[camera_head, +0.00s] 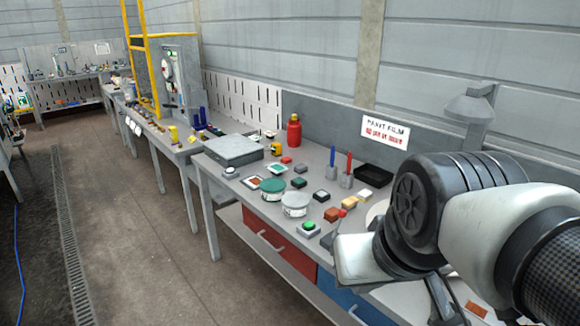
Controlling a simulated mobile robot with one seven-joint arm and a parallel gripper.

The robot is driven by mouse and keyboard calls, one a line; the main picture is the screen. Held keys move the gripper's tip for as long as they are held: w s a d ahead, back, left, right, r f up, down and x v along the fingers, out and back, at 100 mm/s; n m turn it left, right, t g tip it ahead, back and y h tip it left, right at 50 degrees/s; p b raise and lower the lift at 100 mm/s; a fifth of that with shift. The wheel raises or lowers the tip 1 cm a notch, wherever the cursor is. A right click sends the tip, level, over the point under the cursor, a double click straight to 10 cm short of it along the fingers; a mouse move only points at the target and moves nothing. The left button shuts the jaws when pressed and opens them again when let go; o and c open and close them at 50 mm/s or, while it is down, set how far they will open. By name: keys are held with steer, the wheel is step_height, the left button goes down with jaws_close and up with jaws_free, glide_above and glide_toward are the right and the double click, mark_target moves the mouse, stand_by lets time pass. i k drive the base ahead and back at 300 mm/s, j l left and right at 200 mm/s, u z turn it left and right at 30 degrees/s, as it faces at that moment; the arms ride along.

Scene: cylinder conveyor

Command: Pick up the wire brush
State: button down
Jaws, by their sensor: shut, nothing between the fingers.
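I cannot pick out the wire brush for certain. Several small items lie on the grey workbench (232,178), among them a small tan and red piece (348,203) and a pale block (364,195) just left of my arm. They are too small to identify. My arm fills the right side of the view and hides the bench's near right part. My gripper's fingers do not show.
A grey box (233,150) sits at the bench's left end. A red bottle (294,131), a black tray (373,176), round tins (295,204) and a green-button box (308,229) crowd the top. A grey lamp (468,106) stands behind my arm.

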mark_target(349, 204)
steer(key=z, duration=0.4)
steer(key=i+j+z, duration=0.1)
steer(key=z, duration=0.35)
steer(key=j+z, duration=0.4)
steer(key=i+j+z, duration=0.1)
steer(key=z, duration=0.35)
steer(key=j+z, duration=0.25)
steer(key=j, duration=0.3)
steer(key=j+z, duration=0.3)
steer(key=j, duration=0.25)
steer(key=k+j, duration=0.1)
steer(key=j, duration=1)
steer(key=k+j+z, duration=0.1)
steer(key=j, duration=0.45)
